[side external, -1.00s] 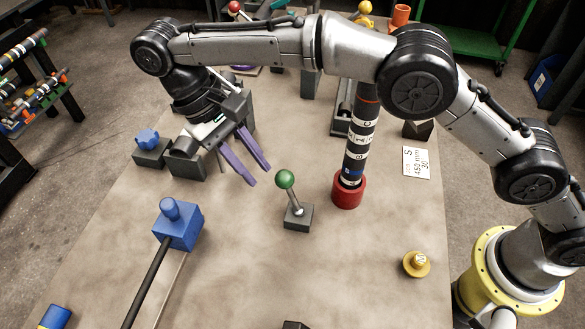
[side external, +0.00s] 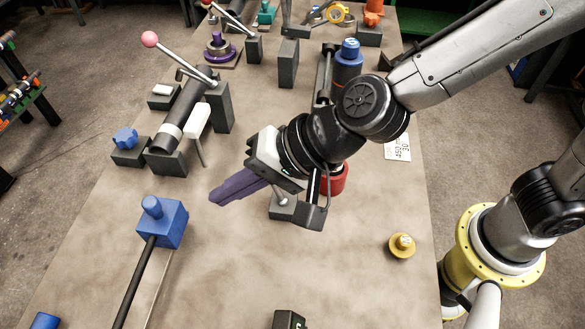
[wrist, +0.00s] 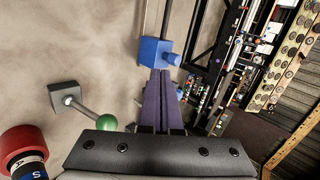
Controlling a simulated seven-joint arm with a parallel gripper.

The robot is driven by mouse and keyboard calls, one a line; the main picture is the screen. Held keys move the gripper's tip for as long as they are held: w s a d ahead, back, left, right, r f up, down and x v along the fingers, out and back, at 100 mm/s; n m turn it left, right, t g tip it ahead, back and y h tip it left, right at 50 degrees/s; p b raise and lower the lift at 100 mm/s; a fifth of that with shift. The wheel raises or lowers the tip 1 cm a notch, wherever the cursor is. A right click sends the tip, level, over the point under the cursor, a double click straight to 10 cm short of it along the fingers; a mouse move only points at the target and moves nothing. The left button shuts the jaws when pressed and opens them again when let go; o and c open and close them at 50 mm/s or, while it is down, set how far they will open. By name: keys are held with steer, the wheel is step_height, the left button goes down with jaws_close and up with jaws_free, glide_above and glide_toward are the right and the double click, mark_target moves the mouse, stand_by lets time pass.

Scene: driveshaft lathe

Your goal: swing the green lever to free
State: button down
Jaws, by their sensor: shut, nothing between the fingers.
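The green-knobbed lever stands on a small grey block. In the side view only its grey base (side external: 283,208) and part of the rod show; my gripper hides the knob. In the wrist view the green knob (wrist: 106,122) is visible at the end of the rod, tilted away from its base (wrist: 65,95). My gripper (side external: 215,197) has its purple fingers together and empty, pointing left, with its body over the lever. In the wrist view the closed fingers (wrist: 160,76) lie to the right of the knob, apart from their tips. Whether the gripper body touches the knob I cannot tell.
A blue block (side external: 162,222) with a dark rod stands left of my fingers. A red collar (side external: 334,180) with a banded shaft is close behind my gripper. A yellow knob (side external: 402,246) sits at right. A pink-knobbed lever (side external: 149,39) stands behind left. The front table is mostly clear.

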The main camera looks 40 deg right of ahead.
steer(key=s+d+m+t+h, duration=0.1)
steer(key=s+d+m, duration=0.1)
steer(key=s+d, duration=0.5)
steer(key=s+d+m+t+h, duration=0.1)
steer(key=s+d+m+t, duration=0.1)
steer(key=d, duration=0.9)
steer(key=w+a+r+x, duration=0.1)
steer(key=r+x, duration=0.1)
steer(key=x, duration=1)
steer(key=shift+w+a+g, duration=0.2)
steer(key=shift+a+g, duration=0.1)
steer(key=shift+w+a, duration=0.1)
steer(key=shift+w+a, duration=1.35)
steer(key=shift+r, duration=0.1)
